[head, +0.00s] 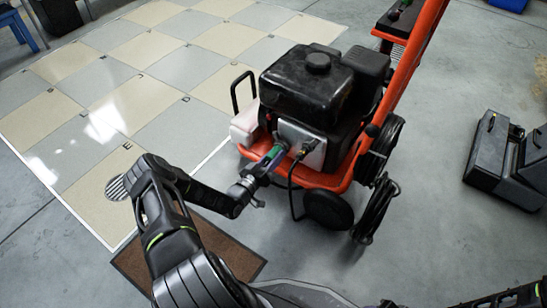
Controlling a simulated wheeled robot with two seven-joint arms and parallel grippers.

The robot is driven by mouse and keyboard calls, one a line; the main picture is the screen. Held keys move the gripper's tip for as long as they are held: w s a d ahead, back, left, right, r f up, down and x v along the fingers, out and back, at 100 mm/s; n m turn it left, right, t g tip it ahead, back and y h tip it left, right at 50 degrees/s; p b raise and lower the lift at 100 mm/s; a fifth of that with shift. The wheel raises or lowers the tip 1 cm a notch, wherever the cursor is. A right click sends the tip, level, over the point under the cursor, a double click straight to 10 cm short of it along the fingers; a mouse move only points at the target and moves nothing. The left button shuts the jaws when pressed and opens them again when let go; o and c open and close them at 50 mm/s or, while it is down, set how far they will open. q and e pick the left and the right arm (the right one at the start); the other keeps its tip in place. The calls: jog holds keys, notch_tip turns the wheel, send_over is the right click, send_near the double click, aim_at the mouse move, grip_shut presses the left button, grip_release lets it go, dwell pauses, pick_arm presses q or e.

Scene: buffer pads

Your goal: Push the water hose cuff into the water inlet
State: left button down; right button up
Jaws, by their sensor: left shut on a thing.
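My left arm reaches in from the bottom left, and its gripper (264,164) is at the lower left front of the orange pressure washer (247,153). The gripper is shut on a small green and dark piece (272,154), which looks like the water hose cuff. The cuff is close to the silver pump block (303,141) below the black engine. The water inlet is too small to make out, and I cannot tell whether the cuff touches it. My right gripper is not in view.
The washer stands on grey floor beside a checkered tile area (140,95). A brown mat (222,246) lies under my arm. An open black toolbox (487,150) is at the right.

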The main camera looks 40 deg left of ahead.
pick_arm(q)
jog(key=c, duration=0.8)
grip_release()
jog(key=s+p, duration=0.2)
jog(key=s, duration=0.4)
jog(key=shift+s+r, duration=0.1)
jog(key=shift+s, duration=0.2)
jog(key=shift+s+p, duration=0.3)
jog(key=shift+s, duration=0.3)
